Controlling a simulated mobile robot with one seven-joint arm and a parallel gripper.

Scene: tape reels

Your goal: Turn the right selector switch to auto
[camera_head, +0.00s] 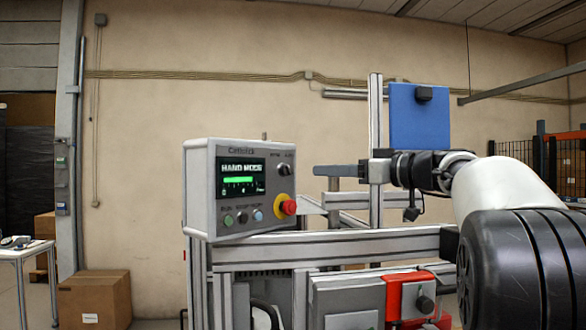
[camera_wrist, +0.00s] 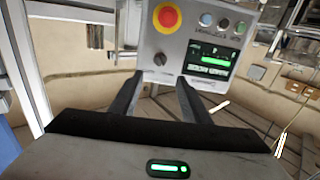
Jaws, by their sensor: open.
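The control box (camera_head: 203,190) is grey and carries one visible selector switch (camera_head: 284,169), a small dark knob at its upper right in the head view. The labels above the knob are too small to read, and its exact setting is unclear. My gripper (camera_head: 318,171) is to the right of the box, fingers pointing left, apart from the knob. In the wrist view the selector switch (camera_wrist: 160,59) appears just beyond and between the open fingertips of my gripper (camera_wrist: 160,77). Nothing is between them.
A red emergency stop button (camera_head: 289,207) on a yellow base juts out just below the knob. Small push buttons (camera_head: 243,217) line the box's lower edge. An aluminium frame (camera_head: 375,140) and a blue panel (camera_head: 418,118) stand behind my gripper.

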